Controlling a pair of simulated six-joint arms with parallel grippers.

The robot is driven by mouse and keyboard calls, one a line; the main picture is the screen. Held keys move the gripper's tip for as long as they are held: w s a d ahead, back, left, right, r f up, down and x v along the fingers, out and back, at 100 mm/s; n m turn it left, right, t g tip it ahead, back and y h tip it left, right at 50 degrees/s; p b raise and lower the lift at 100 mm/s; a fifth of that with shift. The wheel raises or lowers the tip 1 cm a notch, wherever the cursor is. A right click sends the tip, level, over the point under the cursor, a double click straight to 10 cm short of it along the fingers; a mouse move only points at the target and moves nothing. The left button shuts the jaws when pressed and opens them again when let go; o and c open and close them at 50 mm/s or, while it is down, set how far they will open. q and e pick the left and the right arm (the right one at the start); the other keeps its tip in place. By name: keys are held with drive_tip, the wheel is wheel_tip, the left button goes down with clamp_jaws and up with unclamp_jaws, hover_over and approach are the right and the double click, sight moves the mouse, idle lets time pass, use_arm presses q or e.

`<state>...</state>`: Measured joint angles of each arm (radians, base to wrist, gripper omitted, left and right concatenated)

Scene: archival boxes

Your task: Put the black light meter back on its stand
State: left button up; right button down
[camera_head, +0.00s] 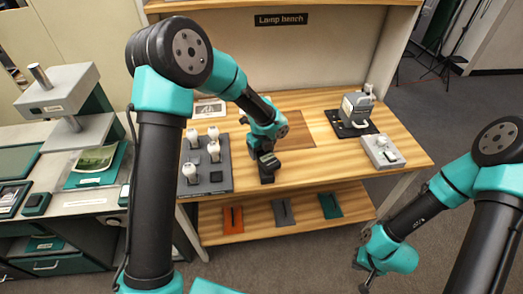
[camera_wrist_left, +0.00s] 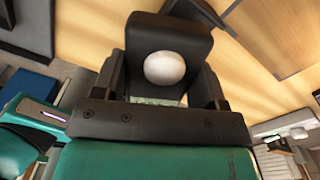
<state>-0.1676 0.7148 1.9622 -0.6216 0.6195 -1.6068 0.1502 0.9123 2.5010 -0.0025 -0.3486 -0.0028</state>
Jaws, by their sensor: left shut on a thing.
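My left gripper (camera_head: 267,160) is shut on the black light meter (camera_wrist_left: 168,40), a dark block with a white dome, as the left wrist view shows. Its fingers (camera_wrist_left: 172,88) press the meter from both sides. In the head view the meter (camera_head: 267,177) is a small dark shape over the front part of the wooden bench, right of the grey bulb tray. I cannot tell whether it touches the bench. I cannot make out its stand for certain; my left arm hides part of the bench. My right gripper (camera_head: 367,282) hangs low at the right, clear of the bench; its jaws are unclear.
The grey tray (camera_head: 222,185) holds several white bulbs. A grey device (camera_head: 357,107) on a black mat and a light grey box (camera_head: 383,151) stand at the bench's right. Orange, grey and green pieces (camera_head: 331,205) lie on the lower shelf.

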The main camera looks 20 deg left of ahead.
sight(262, 151)
use_arm(q)
drive_tip(key=shift+f, duration=0.4)
drive_tip(key=o, duration=1.1)
wheel_tip(262, 151, up, 13)
drive_tip(key=shift+r, duration=0.15)
idle(0.4)
